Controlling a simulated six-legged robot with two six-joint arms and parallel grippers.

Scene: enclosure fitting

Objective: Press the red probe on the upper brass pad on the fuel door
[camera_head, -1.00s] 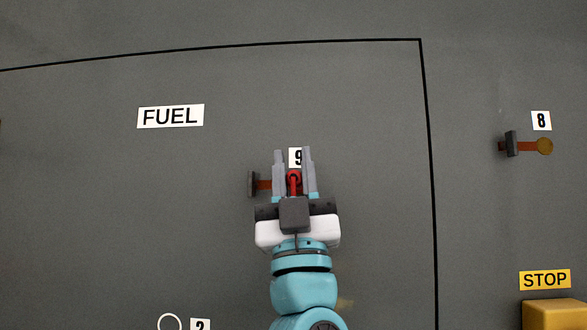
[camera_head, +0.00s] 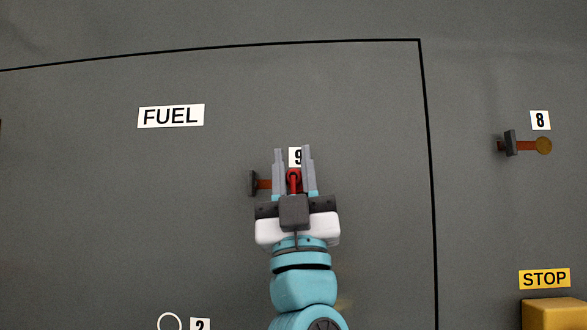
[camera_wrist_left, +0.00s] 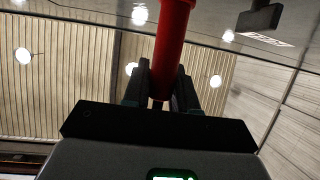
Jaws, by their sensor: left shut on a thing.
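The fuel door (camera_head: 370,110) is a grey panel with a black outline and a FUEL label (camera_head: 171,116). My left gripper (camera_head: 293,160) is in front of it, just below the label 9 (camera_head: 296,155). It is shut on the red probe (camera_head: 294,180), which shows between its fingers. In the left wrist view the red probe (camera_wrist_left: 172,40) rises from between the fingers. A copper strip (camera_head: 264,184) runs from a dark block (camera_head: 253,183) behind the gripper. Any brass pad at its end is hidden, so contact cannot be told. My right gripper is not in view.
A yellow box (camera_head: 555,314) stands below the STOP label (camera_head: 545,279). A white ring (camera_head: 170,322) is at the lower left.

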